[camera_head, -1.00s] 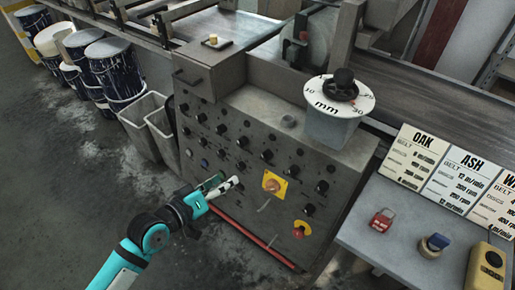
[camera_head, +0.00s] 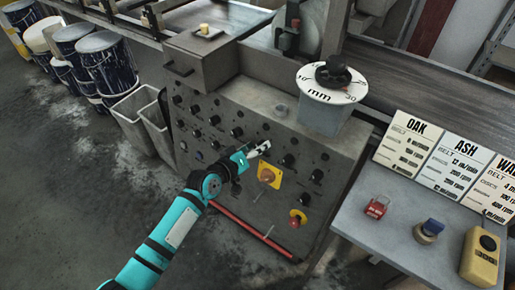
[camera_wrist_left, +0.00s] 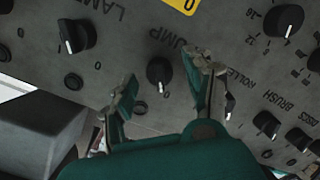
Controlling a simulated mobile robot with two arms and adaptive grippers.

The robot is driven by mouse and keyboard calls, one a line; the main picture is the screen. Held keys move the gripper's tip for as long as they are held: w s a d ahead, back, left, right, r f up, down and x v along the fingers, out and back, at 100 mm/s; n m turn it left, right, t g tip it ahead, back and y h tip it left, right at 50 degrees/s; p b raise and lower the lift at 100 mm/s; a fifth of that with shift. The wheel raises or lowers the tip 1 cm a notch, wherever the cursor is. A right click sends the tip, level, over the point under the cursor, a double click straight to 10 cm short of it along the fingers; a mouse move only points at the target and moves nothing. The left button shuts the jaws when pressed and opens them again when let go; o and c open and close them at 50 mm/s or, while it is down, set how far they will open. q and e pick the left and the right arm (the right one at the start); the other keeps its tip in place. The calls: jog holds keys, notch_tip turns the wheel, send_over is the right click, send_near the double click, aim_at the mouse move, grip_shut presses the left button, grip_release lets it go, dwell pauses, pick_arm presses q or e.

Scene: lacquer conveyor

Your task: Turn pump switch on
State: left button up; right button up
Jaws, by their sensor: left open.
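The pump switch (camera_wrist_left: 160,74) is a black rotary knob with a white pointer line on the grey control panel (camera_head: 200,110). In the left wrist view it sits under the partly hidden label ending in "UMP", with a "0" mark below it. My left gripper (camera_wrist_left: 163,82) is open, with one fingertip to each side of the knob. I cannot tell whether the fingers touch it. In the head view my left gripper (camera_head: 259,150) is at the panel, just above the yellow plate with the orange rotary switch (camera_head: 267,175), and hides the pump switch. My right gripper is not in view.
Other black knobs surround the pump switch, including the one by the lamp label (camera_wrist_left: 75,36) and the brush knob (camera_wrist_left: 266,124). A red emergency button (camera_head: 298,218) is lower right. A grey shelf (camera_head: 385,235) holds a red padlock (camera_head: 376,207) and a yellow box (camera_head: 482,257).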

pick_arm(q)
jog(key=shift+w+d, duration=0.2)
jog(key=shift+w, duration=0.05)
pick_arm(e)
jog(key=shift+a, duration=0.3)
pick_arm(q)
jog(key=shift+f, duration=0.1)
jog(key=shift+c, duration=0.4)
grip_shut()
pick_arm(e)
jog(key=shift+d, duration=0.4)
pick_arm(q)
jog(key=shift+m, duration=0.4)
jog(key=m+p, duration=0.1)
jog(key=m, duration=0.4)
jog(key=shift+t+y+p, duration=0.3)
jog(key=shift+p, duration=0.1)
jog(key=m, duration=0.3)
jog(key=shift+s+d+p, duration=0.1)
jog(key=shift+p, duration=0.2)
jog(key=shift+f+m+t, duration=0.1)
jog(key=shift+m+t, duration=0.2)
jog(key=shift+m, duration=0.7)
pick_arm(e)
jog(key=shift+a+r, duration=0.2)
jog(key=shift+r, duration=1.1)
